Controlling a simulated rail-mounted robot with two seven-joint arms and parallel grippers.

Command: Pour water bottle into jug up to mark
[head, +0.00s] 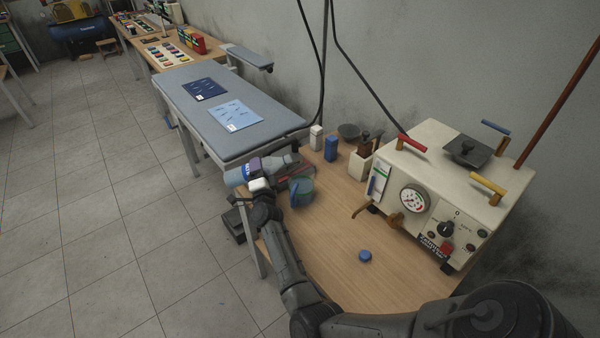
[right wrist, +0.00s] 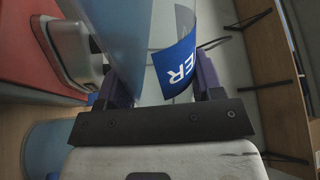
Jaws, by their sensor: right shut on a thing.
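My right gripper (head: 257,166) is shut around the water bottle, a translucent blue bottle (head: 236,177) with a blue label. In the head view the bottle lies nearly level, its base to the left and its greyer end to the right, near the jug. The jug (head: 301,190), clear with a green-blue tint, stands on the wooden bench just right of the gripper. Its mark and water level are too small to read. In the right wrist view the bottle (right wrist: 127,50) and its label (right wrist: 178,68) sit between the fingers (right wrist: 160,95). My left gripper is not in view.
A blue cap (head: 365,257) lies on the wooden bench (head: 335,215). A cream machine (head: 440,185) with a gauge and coloured handles stands at the right. Small white (head: 316,137) and blue (head: 331,148) containers stand at the back. A grey padded table (head: 200,120) adjoins the bench.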

